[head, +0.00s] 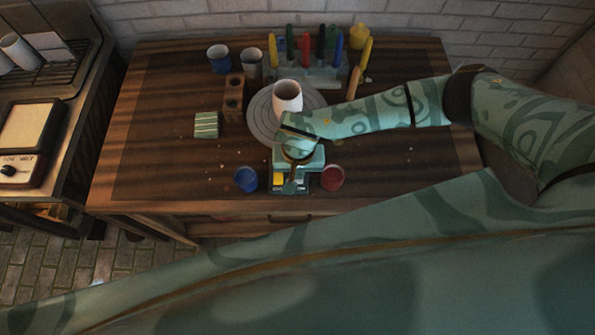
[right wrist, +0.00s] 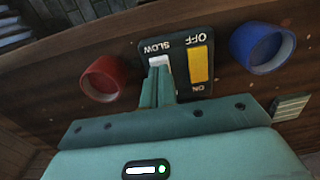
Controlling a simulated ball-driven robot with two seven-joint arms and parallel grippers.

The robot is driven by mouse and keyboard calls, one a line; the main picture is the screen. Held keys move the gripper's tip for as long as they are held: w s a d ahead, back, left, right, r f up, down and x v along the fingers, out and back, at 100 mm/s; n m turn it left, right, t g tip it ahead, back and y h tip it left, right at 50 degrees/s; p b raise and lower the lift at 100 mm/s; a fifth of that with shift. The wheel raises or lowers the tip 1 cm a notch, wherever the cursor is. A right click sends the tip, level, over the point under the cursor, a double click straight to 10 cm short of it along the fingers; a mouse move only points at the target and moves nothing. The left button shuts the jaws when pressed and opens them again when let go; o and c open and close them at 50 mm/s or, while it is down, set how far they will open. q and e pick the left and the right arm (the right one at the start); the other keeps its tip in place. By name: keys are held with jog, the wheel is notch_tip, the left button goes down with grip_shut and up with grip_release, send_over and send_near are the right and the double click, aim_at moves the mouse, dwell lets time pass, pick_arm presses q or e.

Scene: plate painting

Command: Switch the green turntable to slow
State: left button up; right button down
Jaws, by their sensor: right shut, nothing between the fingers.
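A round turntable (head: 262,118), grey-looking in the head view, stands mid-table with a white cup (head: 287,96) on it. In front of it is a dark switch panel (right wrist: 185,92) with a yellow switch (right wrist: 197,64) marked OFF and ON, and a white switch (right wrist: 160,62) beside the word SLOW. My right gripper (right wrist: 157,84) is shut and empty, with its fingertips at the white switch, apparently touching it. The fingers hide the lower part of that switch and any label there. In the head view the right gripper (head: 291,187) covers much of the panel. My left gripper is not in view.
A blue cup (head: 246,179) and a red cup (head: 333,178) flank the panel closely. A wooden block with holes (head: 233,97) and a striped sponge-like block (head: 206,125) lie left of the turntable. The table's left side is clear.

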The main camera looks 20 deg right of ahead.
jog(key=shift+f+b, duration=0.5)
jog(key=shift+f, duration=0.25)
jog(key=shift+r, duration=0.1)
notch_tip(320, 180, up, 7)
jog(key=p, duration=0.6)
dwell(0.3)
dwell(0.4)
